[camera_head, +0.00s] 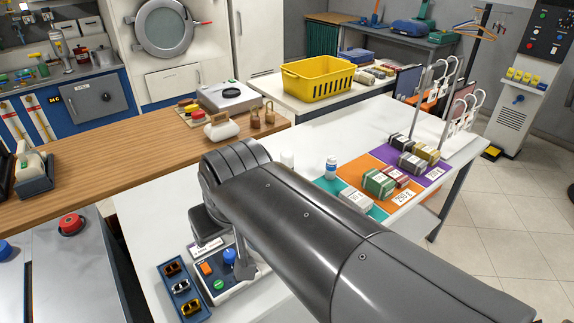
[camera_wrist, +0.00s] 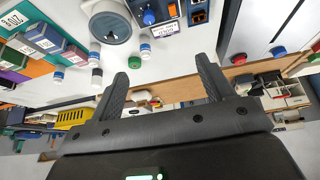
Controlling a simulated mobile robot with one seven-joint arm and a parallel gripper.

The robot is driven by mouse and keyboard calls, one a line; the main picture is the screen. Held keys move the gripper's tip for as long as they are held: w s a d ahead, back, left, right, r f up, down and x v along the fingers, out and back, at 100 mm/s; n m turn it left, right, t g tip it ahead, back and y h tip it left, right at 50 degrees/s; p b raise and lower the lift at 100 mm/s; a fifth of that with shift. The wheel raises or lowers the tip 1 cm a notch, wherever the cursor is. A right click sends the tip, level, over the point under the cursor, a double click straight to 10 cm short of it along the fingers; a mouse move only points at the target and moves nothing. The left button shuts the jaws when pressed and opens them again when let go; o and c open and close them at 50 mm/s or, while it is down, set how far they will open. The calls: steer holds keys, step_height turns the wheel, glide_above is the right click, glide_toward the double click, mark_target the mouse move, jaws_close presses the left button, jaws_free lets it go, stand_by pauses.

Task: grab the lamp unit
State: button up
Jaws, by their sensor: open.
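I cannot tell for sure which thing is the lamp unit. In the head view this control box (camera_head: 240,283) also shows an orange switch and a green button. In the head view my arm hides the middle of the white table and probably the round device.
A blue tray of connectors (camera_head: 171,283) lies left of the control box. Small bottles (camera_head: 331,168) and several labelled boxes (camera_head: 378,184) stand on coloured mats to the right. A wooden counter (camera_head: 120,165) runs behind. A yellow basket (camera_head: 318,80) is farther back.

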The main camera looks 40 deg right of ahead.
steer(key=w+d+r+m+h, duration=0.1)
steer(key=w+d, duration=0.3)
steer(key=w, duration=0.3)
steer(key=w+d+r+m, duration=0.1)
steer(key=w+d, duration=0.2)
steer(key=w, duration=0.4)
steer(key=m+g+h, duration=0.1)
steer(key=m+g, duration=0.1)
steer(key=m, duration=0.2)
glide_above(289, 155)
steer(key=s+a, duration=0.2)
step_height(289, 155, down, 20)
steer(key=r, duration=0.1)
steer(key=x, duration=0.6)
steer(key=shift+d, duration=0.3)
steer(key=shift+w+a+x, duration=0.1)
steer(key=shift+w+x, duration=0.05)
steer(key=shift+x, duration=1.25)
steer(key=shift+w+a+x, duration=0.15)
steer(key=shift+w+x, duration=0.05)
steer(key=shift+x, duration=1.15)
